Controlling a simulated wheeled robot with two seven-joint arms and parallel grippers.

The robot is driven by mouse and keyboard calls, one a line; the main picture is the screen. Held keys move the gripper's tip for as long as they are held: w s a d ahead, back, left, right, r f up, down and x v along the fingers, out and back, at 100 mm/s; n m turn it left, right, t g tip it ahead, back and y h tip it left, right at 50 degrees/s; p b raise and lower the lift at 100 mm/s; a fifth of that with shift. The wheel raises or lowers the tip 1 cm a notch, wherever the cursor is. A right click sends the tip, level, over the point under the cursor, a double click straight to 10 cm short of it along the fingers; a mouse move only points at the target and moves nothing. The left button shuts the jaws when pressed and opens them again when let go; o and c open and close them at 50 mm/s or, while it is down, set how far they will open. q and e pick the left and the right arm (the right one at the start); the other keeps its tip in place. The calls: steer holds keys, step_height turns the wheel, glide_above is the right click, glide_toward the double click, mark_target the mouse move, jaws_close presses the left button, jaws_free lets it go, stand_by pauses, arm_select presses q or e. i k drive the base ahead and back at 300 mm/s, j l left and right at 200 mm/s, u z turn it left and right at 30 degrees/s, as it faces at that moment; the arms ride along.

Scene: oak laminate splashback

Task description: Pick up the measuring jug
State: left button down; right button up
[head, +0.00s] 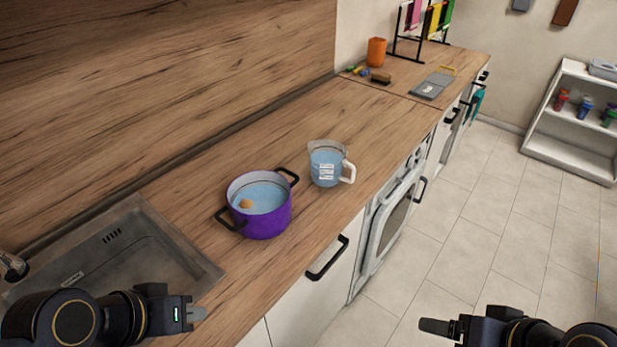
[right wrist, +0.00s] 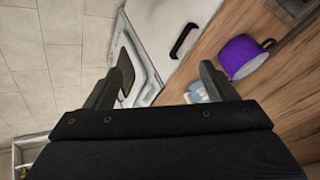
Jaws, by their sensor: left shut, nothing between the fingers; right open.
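The measuring jug (head: 325,166) is clear with a white handle on its right, and blue liquid shows inside. It stands upright on the wooden counter, just right of the purple pot (head: 262,216). Part of the jug (right wrist: 197,92) shows in the right wrist view, mostly hidden behind a finger. My left gripper (head: 199,314) is shut and empty, over the front edge of the sink. My right gripper (head: 432,326) is open and empty, out over the floor, well apart from the jug. Its two spread fingers (right wrist: 163,85) show in the right wrist view.
The pot has black side handles and holds blue liquid with an orange-brown item floating in it. A sink (head: 120,251) lies at left. An orange cup (head: 376,52), brush (head: 380,76) and grey scale (head: 430,87) sit far back. Counter right of the jug is clear.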

mark_target(326, 158)
steer(key=u, duration=1)
steer(key=i+l+u, duration=0.25)
steer(key=l, duration=0.2)
steer(key=l+u, duration=0.2)
steer(key=l, duration=0.25)
steer(key=l+u, duration=0.25)
steer(key=l, duration=0.25)
steer(key=i, duration=0.05)
